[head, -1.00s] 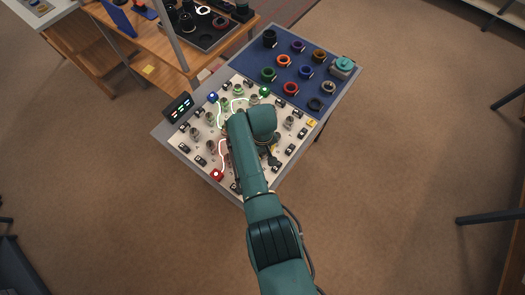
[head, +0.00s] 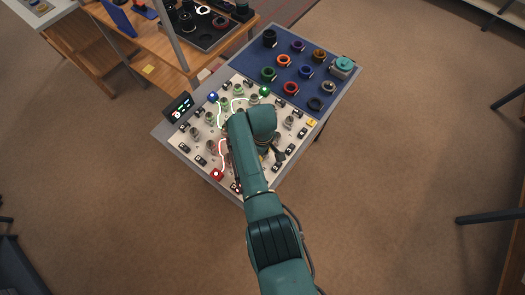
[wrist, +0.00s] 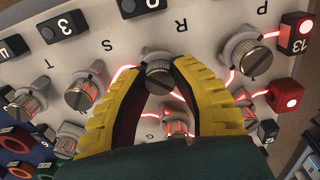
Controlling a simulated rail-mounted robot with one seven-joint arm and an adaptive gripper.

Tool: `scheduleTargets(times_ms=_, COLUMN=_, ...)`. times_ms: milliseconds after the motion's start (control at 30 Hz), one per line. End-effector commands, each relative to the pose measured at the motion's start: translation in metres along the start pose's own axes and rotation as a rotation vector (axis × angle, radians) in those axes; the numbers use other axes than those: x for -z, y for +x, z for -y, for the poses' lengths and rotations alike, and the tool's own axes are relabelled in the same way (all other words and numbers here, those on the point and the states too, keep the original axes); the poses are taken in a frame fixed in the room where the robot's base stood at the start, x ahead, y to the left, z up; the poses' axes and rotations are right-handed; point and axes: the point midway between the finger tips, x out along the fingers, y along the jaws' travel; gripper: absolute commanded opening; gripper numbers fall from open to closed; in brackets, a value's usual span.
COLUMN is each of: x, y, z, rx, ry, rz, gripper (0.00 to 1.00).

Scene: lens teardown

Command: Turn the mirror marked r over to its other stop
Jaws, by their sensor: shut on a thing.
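The mirror marked r (wrist: 158,77) is a round grey metal knob on a pale base, below the upside-down letter R in the wrist view. My gripper (wrist: 159,66) has its two yellow, dark-lined fingers closed on either side of this knob. The knob's slot or pointer direction is hard to make out between the fingers. Red lit lines run on the board close to it on both sides. In the head view my arm covers the mirror and the gripper's fingertips.
Similar knobs stand close on both sides, one near S (wrist: 82,93) and one near P (wrist: 244,52). Black numbered blocks and a lit red block (wrist: 286,95) line the edges. The white board (head: 178,141) adjoins a blue mat (head: 328,47) with coloured rings.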

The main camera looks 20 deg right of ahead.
Motion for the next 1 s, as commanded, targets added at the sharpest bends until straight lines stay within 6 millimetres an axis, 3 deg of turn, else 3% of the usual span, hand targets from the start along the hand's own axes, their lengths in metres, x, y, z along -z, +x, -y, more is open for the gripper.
scheduleTargets(times_ms=67, x=0.000, y=0.001, z=0.000, rx=0.001, ry=-0.001, rz=0.001, gripper=0.00)
scheduleTargets(times_ms=100, x=0.000, y=0.001, z=0.000, rx=0.001, ry=-0.001, rz=0.001, gripper=0.30)
scheduleTargets(times_ms=267, x=0.000, y=0.001, z=0.000, rx=0.001, ry=0.000, rz=0.001, gripper=0.58)
scheduleTargets(times_ms=533, x=0.000, y=0.000, z=0.000, rx=0.000, ry=0.001, rz=0.000, gripper=0.58)
scheduleTargets(times_ms=667, x=0.001, y=-0.011, z=0.000, rx=-0.001, ry=0.001, rz=-0.002, gripper=0.58)
scheduleTargets(times_ms=1000, x=0.000, y=-0.091, z=0.000, rx=-0.002, ry=0.001, rz=-0.002, gripper=0.58)
